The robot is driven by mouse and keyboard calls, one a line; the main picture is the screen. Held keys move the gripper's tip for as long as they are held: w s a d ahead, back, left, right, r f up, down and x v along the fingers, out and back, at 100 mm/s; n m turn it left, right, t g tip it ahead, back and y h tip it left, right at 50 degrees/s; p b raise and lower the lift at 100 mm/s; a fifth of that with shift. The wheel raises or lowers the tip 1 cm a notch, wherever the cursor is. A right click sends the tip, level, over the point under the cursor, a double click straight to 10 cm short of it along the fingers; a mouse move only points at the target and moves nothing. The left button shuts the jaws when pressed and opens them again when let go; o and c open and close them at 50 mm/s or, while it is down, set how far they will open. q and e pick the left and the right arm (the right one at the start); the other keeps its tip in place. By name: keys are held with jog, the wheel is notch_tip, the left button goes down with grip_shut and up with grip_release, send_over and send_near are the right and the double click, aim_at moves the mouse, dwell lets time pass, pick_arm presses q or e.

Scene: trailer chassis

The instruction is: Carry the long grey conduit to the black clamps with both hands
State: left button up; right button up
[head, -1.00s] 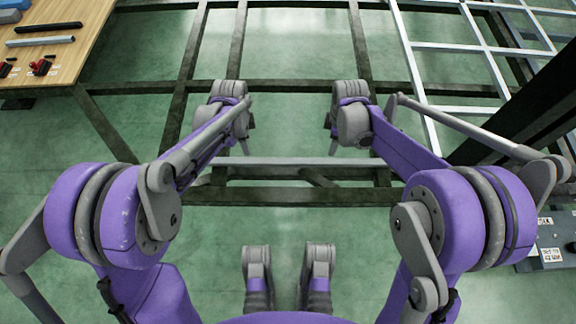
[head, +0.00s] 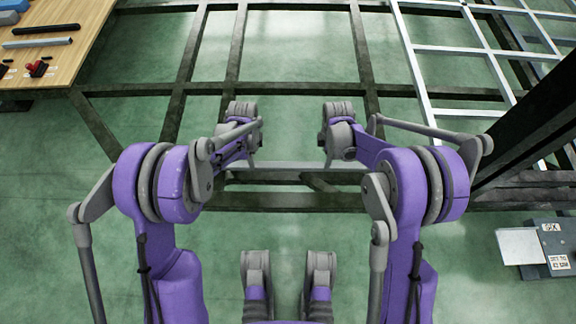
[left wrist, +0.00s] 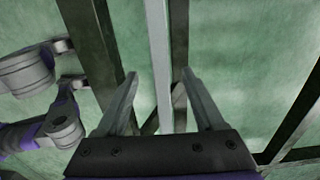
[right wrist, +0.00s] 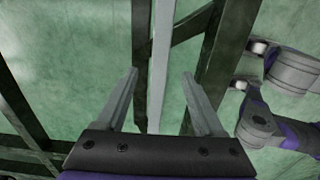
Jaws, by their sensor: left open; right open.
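The long grey conduit (head: 290,166) lies crosswise low in front of me in the head view, beside dark chassis beams. My left gripper is over its left part; in the left wrist view the open left gripper (left wrist: 159,73) has the conduit (left wrist: 160,40) running between its fingers. My right gripper is over its right part; in the right wrist view the open right gripper (right wrist: 160,74) also has the conduit (right wrist: 161,40) between its fingers. Neither is closed on it. In the head view my wrists hide most of the fingers. I cannot make out the black clamps.
Dark chassis beams (head: 300,90) surround the work area, with a light metal grid (head: 455,50) at upper right. A wooden table (head: 85,55) with a black bar, a grey bar and small red parts stands at upper left. A grey box (head: 550,245) sits at right.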

aim_at(313, 167)
pick_arm(q)
notch_tip(313, 167, down, 6)
pick_arm(e)
notch_tip(313, 167, down, 6)
pick_arm(q)
grip_shut()
pick_arm(e)
grip_shut()
dwell(1.2)
